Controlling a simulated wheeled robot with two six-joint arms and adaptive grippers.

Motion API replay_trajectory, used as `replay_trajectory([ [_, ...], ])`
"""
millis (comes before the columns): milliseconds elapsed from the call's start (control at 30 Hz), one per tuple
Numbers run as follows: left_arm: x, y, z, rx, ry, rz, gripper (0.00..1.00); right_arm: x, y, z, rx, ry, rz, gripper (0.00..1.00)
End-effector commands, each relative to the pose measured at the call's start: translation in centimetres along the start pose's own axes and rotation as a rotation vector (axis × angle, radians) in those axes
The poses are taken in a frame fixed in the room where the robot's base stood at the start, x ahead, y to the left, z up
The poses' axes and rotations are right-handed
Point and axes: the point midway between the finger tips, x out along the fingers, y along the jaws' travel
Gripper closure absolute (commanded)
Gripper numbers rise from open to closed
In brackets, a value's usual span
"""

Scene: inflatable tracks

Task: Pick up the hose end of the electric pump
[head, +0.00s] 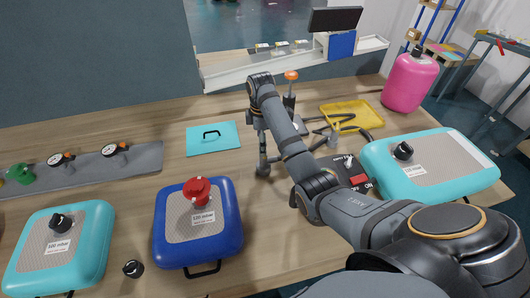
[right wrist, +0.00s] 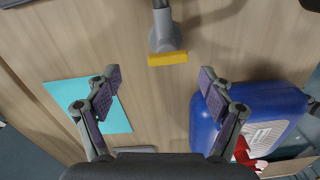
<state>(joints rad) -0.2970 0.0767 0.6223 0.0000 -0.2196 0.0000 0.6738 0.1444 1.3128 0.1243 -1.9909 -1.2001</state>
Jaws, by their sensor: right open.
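A grey nozzle with a yellow tip (right wrist: 167,45), which looks like the hose end, lies on the wooden table in the right wrist view. My right gripper (right wrist: 160,76) is open and empty, and the nozzle is ahead of the space between its fingers, apart from them. In the head view my right gripper (head: 264,166) points down over the table, between the teal sheet and the electric pump. The electric pump (head: 341,172) is a dark box with a red switch, partly hidden behind my right arm. A dark hose (head: 358,129) curves behind it. My left gripper is not in view.
A blue inflatable cushion (head: 218,238) with a red valve is near the gripper, and also shows in the right wrist view (right wrist: 205,118). Teal cushions lie left (head: 90,248) and right (head: 460,178).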

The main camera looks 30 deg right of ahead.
Motion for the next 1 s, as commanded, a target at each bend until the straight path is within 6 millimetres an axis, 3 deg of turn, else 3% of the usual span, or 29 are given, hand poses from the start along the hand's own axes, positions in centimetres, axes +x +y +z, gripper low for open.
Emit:
replay_trajectory([
  [300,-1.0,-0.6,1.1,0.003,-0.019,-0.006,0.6,4.4,-0.1,0.1,0.0,-0.001,-0.004,0.18],
  [567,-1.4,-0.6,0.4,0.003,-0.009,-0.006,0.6,5.7,-0.1,0.2,0.001,-0.001,-0.002,0.18],
  [800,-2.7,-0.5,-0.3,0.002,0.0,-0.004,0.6,9.6,-0.5,0.6,0.001,0.0,-0.003,0.18],
  [1000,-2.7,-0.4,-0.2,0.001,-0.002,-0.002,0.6,10.5,-0.4,0.6,0.001,0.0,0.0,0.18],
])
